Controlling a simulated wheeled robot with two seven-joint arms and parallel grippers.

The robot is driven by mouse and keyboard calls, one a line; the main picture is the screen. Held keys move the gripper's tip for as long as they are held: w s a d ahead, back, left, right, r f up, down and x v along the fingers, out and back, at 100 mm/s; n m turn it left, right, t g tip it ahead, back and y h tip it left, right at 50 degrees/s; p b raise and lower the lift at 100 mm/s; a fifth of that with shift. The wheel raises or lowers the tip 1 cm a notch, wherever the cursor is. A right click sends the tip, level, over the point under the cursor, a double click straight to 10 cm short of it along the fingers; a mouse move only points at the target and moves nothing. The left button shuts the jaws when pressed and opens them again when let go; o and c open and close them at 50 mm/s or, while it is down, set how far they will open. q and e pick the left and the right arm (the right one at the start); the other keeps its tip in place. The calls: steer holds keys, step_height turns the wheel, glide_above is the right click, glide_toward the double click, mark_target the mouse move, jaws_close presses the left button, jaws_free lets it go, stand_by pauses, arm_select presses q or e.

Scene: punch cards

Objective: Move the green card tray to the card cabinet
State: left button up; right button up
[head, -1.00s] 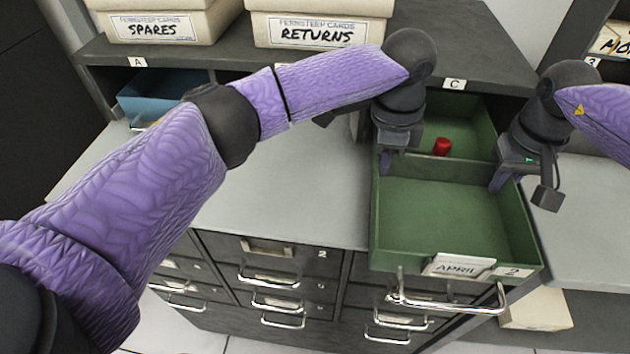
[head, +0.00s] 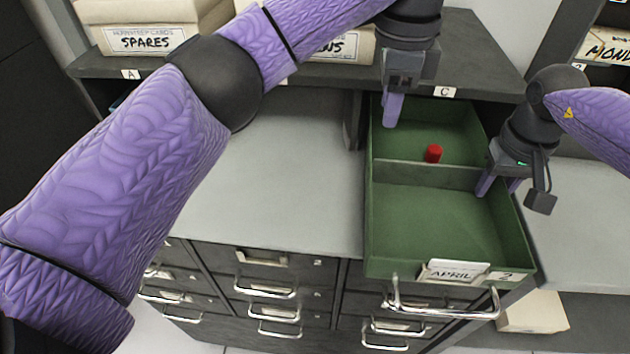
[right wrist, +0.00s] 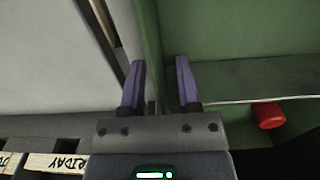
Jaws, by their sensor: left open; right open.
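The green card tray (head: 440,222) stands on the grey counter, its far end under the shelf slot marked C. A divider splits it into two compartments. Its front has an APRIL label (head: 455,271), a tag "2" and a metal handle. A red cylinder (head: 433,153) lies in the far compartment and shows in the right wrist view (right wrist: 268,115). My left gripper (head: 393,112) is open and empty, raised near the far left wall. My right gripper (head: 497,186) is open at the right wall; the wrist view shows that wall between its fingers (right wrist: 160,82).
The cabinet (head: 270,262) below the counter has several drawers with metal handles. Boxes marked SPARES (head: 150,38) and RETURNS (head: 345,48) sit on the shelf above. The counter (head: 280,170) left of the tray is clear. A pale box (head: 532,312) sits low at the right.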

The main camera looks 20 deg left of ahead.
step_height(320, 180, up, 12)
stand_by(0.5)
